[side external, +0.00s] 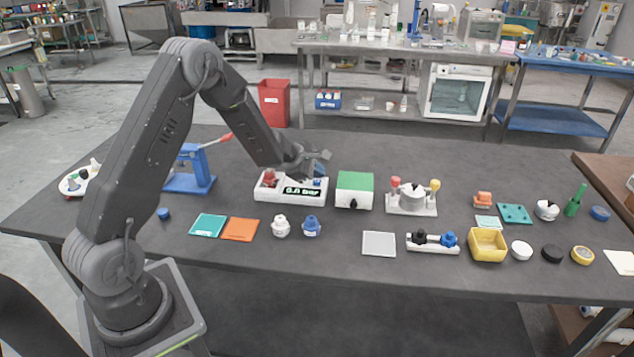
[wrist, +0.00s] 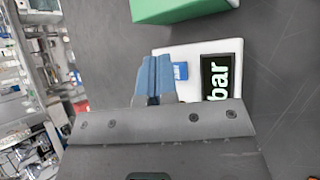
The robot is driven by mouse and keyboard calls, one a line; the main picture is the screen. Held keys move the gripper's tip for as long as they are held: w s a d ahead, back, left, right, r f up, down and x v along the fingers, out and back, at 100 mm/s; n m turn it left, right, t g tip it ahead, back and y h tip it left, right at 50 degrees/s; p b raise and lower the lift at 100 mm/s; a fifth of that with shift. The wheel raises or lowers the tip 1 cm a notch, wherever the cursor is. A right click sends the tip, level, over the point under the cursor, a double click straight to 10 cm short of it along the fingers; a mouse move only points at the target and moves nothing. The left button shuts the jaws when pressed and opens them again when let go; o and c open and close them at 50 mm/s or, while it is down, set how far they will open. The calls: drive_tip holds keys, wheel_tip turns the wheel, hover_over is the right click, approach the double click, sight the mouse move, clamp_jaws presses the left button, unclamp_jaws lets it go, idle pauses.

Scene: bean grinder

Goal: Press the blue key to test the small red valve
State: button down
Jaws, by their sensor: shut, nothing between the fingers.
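A white test unit (side external: 262,192) stands mid-table with a dark display (side external: 300,191) that seems to read 0.0 bar. The small red valve (side external: 269,177) is on the unit's left part; my gripper's body hides that part in the wrist view. The blue key (side external: 318,182) is at the unit's right end, and it also shows in the wrist view (wrist: 181,71) beside the display (wrist: 221,77). My gripper (side external: 325,155) is shut and empty, above and behind the unit's right end. In the wrist view its fingers (wrist: 153,75) appear just left of the blue key, apparently above it.
A green-topped white box (side external: 355,190) stands close to the right of the unit. A blue press with a red handle (side external: 192,170) stands to the left. Free table lies behind the unit.

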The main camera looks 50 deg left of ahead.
sight(317, 183)
drive_tip(key=shift+f, duration=0.3)
drive_tip(key=shift+f, duration=0.5)
idle(0.8)
drive_tip(key=shift+r, duration=0.9)
drive_tip(key=shift+r, duration=2.55)
